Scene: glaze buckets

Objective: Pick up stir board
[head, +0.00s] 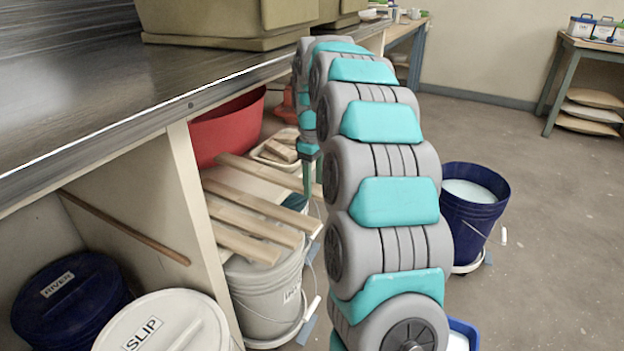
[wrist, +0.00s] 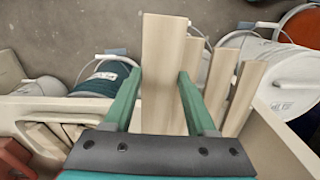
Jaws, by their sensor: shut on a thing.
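My gripper (wrist: 160,74) is shut on a flat pale wooden stir board (wrist: 168,60), which lies between its two green fingers in the wrist view. The board's far end reaches past the fingertips toward the floor. Several similar boards (wrist: 220,75) lie beside it on the right. In the head view, boards (head: 240,246) lie across a white bucket (head: 262,300) under the bench. There, a green finger of my gripper (head: 308,172) shows by the farthest board (head: 262,174), and my arm hides much of the rest.
The metal bench top (head: 100,80) overhangs the boards. A red tub (head: 225,128) stands behind them, and a tray with wood blocks (head: 282,150) is beyond. Lidded buckets marked SLIP (head: 160,325) and RIVER (head: 70,300) are at lower left. A blue bucket (head: 468,215) stands on open floor.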

